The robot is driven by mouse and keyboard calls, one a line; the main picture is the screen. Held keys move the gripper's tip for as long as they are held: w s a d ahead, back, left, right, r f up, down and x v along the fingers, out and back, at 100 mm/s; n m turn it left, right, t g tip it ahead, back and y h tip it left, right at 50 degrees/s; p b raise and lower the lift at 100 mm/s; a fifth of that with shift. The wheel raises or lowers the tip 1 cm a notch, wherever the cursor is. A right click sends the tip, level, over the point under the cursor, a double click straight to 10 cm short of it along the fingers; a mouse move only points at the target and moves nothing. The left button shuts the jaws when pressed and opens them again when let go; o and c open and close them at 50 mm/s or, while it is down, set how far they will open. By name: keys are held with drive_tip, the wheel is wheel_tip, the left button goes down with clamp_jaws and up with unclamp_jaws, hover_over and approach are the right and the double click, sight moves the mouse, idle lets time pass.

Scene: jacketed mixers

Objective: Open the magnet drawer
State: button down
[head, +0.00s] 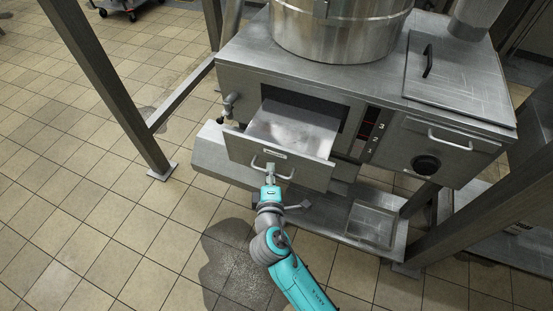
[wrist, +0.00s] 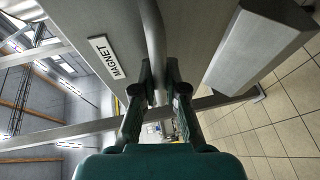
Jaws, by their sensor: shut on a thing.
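The magnet drawer (head: 280,160) is a grey metal drawer pulled part of the way out of the steel cabinet (head: 290,75) in the head view. Its flat inside shows from above. A bar handle (head: 288,177) is on its front, and it also shows as a grey bar (wrist: 152,35) in the wrist view. My gripper (head: 270,170) is at the handle, and in the wrist view its two fingers (wrist: 160,85) are closed around the bar. A white label reading MAGNET (wrist: 106,58) is on the drawer front, left of the bar.
A steel vessel (head: 340,30) stands on the cabinet. A lower ledge with a tray (head: 372,222) lies below. A slanted post (head: 105,85) stands at left. The tiled floor (head: 100,235) is clear at lower left.

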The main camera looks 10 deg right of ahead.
drive_tip(key=shift+s+a, duration=0.35)
drive_tip(key=shift+s, duration=0.1)
drive_tip(key=c, duration=1.2)
unclamp_jaws()
drive_tip(key=v, duration=1.2)
